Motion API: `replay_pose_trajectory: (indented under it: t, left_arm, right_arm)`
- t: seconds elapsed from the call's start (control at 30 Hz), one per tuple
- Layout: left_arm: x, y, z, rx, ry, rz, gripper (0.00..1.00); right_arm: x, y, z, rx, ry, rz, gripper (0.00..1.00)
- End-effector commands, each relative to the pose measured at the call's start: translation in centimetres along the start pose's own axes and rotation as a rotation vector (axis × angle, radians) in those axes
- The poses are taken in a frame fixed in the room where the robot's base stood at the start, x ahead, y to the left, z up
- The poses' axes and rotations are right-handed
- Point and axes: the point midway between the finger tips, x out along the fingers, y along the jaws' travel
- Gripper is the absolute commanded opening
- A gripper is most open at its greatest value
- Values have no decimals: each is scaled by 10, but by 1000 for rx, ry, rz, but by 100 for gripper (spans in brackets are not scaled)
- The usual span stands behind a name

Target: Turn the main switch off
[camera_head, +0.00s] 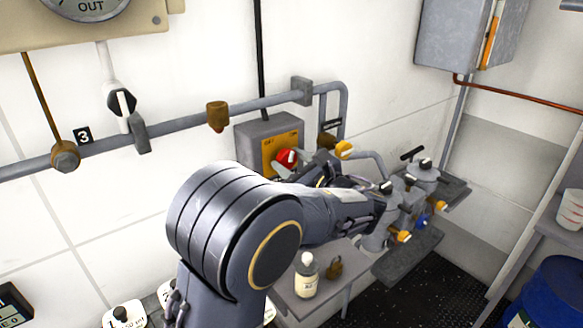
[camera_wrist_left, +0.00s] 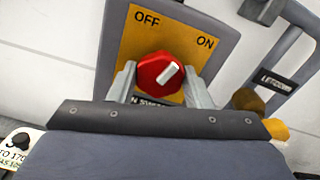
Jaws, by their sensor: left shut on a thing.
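The main switch is a red knob (camera_wrist_left: 152,72) on a yellow plate (camera_wrist_left: 135,50) marked OFF at upper left and ON at upper right. Its white mark points to the upper right, toward ON. In the head view the red knob (camera_head: 286,157) shows on the grey switch box (camera_head: 252,133) on the wall, partly covered by my arm. My left gripper (camera_wrist_left: 162,88) is shut on the knob, one finger at each side of it. The lower part of the plate, with its lettering, is partly hidden by the gripper. My right gripper is not in view.
A grey pipe (camera_head: 180,120) runs along the wall beside the box. Grey valve fittings (camera_head: 408,200) stand to the right of my arm. A small white bottle (camera_head: 306,277) and a brass padlock (camera_head: 334,267) are on the shelf below. A blue drum (camera_head: 555,295) is at lower right.

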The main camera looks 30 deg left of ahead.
Motion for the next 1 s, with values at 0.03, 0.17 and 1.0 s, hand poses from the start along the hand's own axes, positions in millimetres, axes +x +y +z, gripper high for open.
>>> replay_pose_trajectory:
  t: [0.03, 0.17, 1.0]
  left_arm:
    - [0, 1, -4, -46, 2, 0, 22]
    - [0, 1, -4, -170, 2, 0, 22]
    - [0, 2, -6, -926, 1, 1, 22]
  right_arm:
    - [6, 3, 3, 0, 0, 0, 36]
    - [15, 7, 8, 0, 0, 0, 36]
    - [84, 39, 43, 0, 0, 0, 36]
